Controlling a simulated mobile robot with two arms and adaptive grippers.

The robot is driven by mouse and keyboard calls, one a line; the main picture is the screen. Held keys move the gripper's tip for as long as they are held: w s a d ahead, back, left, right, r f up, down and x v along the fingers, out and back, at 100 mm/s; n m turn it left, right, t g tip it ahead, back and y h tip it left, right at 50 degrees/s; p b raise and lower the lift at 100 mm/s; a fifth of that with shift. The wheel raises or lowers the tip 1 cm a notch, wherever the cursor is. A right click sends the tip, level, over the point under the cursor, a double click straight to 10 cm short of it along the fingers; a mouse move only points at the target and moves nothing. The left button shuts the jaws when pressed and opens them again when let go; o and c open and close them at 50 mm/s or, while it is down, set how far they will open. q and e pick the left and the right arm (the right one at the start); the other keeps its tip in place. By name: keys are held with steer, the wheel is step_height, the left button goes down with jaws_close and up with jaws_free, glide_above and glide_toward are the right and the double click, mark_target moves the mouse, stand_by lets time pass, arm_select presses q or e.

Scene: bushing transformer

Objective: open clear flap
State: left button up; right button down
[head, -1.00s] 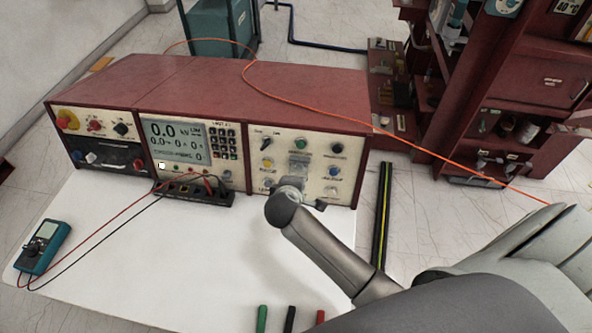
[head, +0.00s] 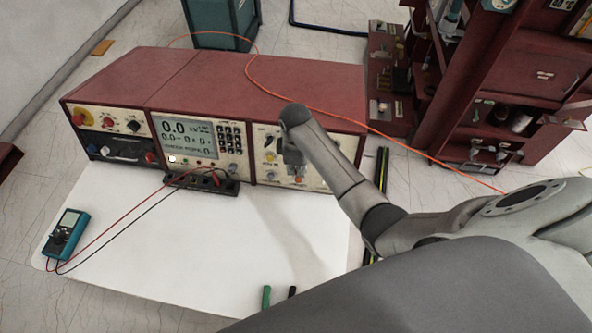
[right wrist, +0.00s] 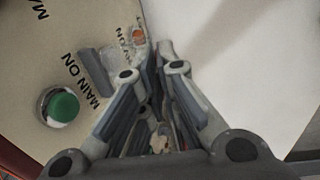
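The clear flap (right wrist: 108,60) shows faintly in the right wrist view as a see-through piece on the cream panel, beside an orange part (right wrist: 138,36) and "MAIN ON" lettering. My right gripper (right wrist: 156,58) has its fingers together at the panel, just beside the flap; whether they touch it I cannot tell. In the head view my right gripper (head: 292,160) is in front of the right-hand panel, covering most of the flap area. An orange spot (head: 298,180) shows just below it. My left gripper is out of view.
A green button (right wrist: 62,105) is left of the gripper in the wrist view. The red test console (head: 230,80) stands on a white table (head: 200,235). A multimeter (head: 66,234) lies at left with red and black leads. A dark red cabinet (head: 515,75) is at right.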

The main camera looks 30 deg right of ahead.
steer(key=shift+w+d+r+g+y, duration=0.2)
steer(key=shift+w+r+g+y, duration=0.1)
steer(key=shift+r+g+y, duration=0.3)
steer(key=shift+w+d+r+g+y+b, duration=0.15)
steer(key=shift+r+g+y+b, duration=0.15)
steer(key=shift+g, duration=0.25)
steer(key=shift+w+d+r+g+y+b, duration=0.15)
steer(key=shift+g+y+b, duration=0.25)
steer(key=shift+g, duration=0.15)
steer(key=c, duration=1.7)
jaws_free()
steer(key=shift+r, duration=0.1)
steer(key=v, duration=1.2)
steer(key=shift+w+d, duration=0.15)
steer(key=shift+w, duration=0.15)
